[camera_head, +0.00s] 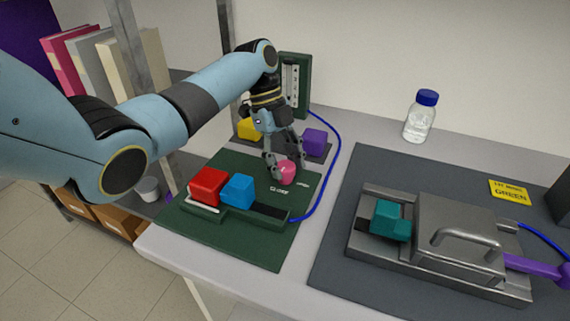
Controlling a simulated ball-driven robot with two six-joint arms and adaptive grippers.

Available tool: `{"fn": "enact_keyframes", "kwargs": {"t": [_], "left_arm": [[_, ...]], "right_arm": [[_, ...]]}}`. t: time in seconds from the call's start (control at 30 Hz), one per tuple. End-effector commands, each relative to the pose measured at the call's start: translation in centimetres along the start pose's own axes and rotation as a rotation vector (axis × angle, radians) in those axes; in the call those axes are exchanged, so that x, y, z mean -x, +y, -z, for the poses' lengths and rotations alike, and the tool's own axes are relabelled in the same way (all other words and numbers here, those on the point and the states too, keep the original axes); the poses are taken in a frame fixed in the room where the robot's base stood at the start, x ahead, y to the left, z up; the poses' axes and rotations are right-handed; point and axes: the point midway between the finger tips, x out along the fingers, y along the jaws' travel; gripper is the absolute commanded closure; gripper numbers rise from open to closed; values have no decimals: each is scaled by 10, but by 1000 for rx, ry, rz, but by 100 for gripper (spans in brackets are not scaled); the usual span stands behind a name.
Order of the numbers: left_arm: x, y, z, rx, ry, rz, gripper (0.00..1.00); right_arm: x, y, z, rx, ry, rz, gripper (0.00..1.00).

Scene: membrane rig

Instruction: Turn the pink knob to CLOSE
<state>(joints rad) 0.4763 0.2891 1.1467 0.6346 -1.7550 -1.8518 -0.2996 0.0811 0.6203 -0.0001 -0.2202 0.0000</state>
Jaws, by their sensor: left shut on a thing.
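The pink knob (287,171) stands on the dark green board (262,246), with a white CLOSE label (279,190) just in front of it. Another small white mark lies to its right, too small to read. My left gripper (285,172) reaches down from above and is shut on the pink knob, with its fingers at the knob's sides. The gripper hides part of the knob, and I cannot tell which way it points. My right gripper is not in view.
A red block (207,187) and a blue block (238,190) sit on a rail on the board. Yellow (249,129) and purple (315,142) blocks stand behind. A metal rig (460,240) with a teal block (390,220) is at right. A blue-capped bottle (420,117) stands at the back.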

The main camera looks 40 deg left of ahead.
Motion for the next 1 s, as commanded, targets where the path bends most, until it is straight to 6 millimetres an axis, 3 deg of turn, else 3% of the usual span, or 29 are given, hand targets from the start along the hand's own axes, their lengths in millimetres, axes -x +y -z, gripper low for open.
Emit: {"fn": "enact_keyframes", "kwargs": {"t": [0.5,0.53,0.7,1.0], "left_arm": [[0,0,0,-17,0,-7,91],[0,0,0,-17,0,-7,57],[0,0,0,-17,0,-7,36],[3,0,0,-17,-1,-6,36]], "right_arm": [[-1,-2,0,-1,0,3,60],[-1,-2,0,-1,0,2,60],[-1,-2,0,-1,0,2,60],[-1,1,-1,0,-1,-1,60]]}}
